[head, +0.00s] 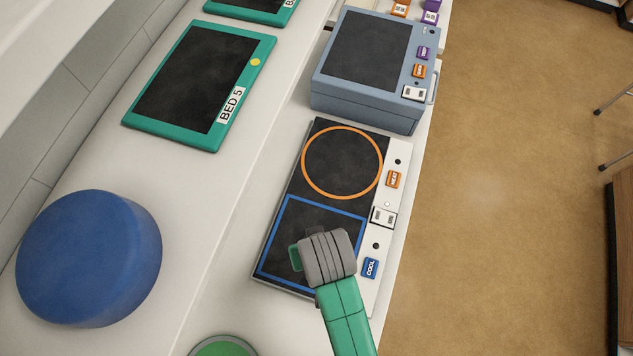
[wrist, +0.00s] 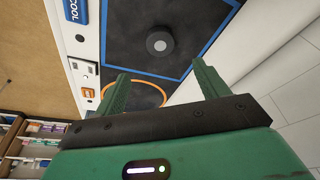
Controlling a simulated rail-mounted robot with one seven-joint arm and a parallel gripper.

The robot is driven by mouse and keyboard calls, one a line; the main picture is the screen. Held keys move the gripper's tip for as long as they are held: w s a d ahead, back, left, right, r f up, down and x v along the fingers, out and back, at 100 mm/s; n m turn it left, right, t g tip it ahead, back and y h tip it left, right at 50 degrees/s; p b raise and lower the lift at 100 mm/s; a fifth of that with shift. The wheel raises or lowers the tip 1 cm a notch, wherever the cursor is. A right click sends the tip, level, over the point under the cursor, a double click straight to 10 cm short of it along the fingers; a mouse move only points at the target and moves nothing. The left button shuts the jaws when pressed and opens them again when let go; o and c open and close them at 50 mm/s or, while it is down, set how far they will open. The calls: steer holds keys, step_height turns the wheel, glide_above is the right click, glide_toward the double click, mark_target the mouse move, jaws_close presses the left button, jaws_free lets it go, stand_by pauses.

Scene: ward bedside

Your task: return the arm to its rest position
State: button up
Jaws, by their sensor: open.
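My gripper (wrist: 160,72) shows in the wrist view with its two green fingers apart and nothing between them. In the head view my arm comes in from the bottom edge, and its grey end part covers the lower part of the blue-outlined square (head: 322,211) of the two-zone plate. A bit of green shows at its left side; the fingers cannot be made out there. In the wrist view a small dark round object with a grey top (wrist: 159,43) stands inside the blue outline, beyond the fingertips and apart from them. In the head view it is hidden.
The plate's orange ring (head: 342,162) lies above the blue square. A blue-grey box (head: 364,116) stands behind it. The green-framed BED 5 tray (head: 200,141) and a large blue round object (head: 89,258) are at left. A green round thing (head: 224,348) shows at the bottom edge. Open floor (head: 500,200) lies right.

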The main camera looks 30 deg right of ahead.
steer(key=b+x, duration=0.1)
steer(key=x, duration=1.1)
steer(key=shift+f, duration=0.4)
steer(key=shift+r, duration=1.05)
